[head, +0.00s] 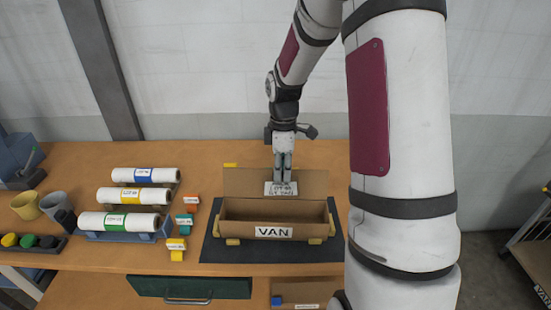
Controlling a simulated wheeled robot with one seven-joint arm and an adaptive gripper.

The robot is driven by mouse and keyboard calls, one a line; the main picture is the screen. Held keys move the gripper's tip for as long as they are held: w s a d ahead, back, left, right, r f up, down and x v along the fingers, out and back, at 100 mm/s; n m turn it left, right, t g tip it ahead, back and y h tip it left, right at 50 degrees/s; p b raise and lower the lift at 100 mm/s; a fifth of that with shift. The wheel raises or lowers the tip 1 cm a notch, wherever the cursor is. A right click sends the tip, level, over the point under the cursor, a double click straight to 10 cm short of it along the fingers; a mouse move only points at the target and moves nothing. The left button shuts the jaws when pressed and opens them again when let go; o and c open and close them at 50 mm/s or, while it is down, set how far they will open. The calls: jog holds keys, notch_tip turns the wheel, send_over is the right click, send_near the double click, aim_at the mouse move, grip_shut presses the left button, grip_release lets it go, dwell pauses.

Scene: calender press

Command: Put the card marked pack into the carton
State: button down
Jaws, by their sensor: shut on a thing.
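The carton (226,228) is an open brown cardboard box with a white label reading VAN on its front. It sits on a dark mat (215,252), and its back flap (313,183) stands up behind it. My gripper (281,178) points down, shut on a small pale card (281,188) with dark print, which is too small to read for sure. The card hangs above the carton's rear side, in front of the back flap as seen here. The exact gap between card and carton cannot be told.
Several white rolls with coloured bands (119,222) lie on a rack at left, near coloured tape dispensers (177,249). Mugs (53,203) and a tray of coloured pots (28,241) stand farther left. A green drawer (190,287) is below. My arm hides the table's right part.

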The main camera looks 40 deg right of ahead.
aim_at(282, 178)
jog(key=shift+w+f, duration=0.1)
jog(key=shift+f, duration=0.2)
notch_tip(282, 178, down, 4)
jog(key=shift+w+r+b, duration=0.15)
jog(key=shift+b, duration=1)
jog(key=shift+f+b, duration=0.45)
jog(key=shift+f, duration=0.35)
jog(key=shift+s, duration=0.2)
jog(key=c, duration=1.5)
grip_release()
jog(key=shift+o, duration=0.2)
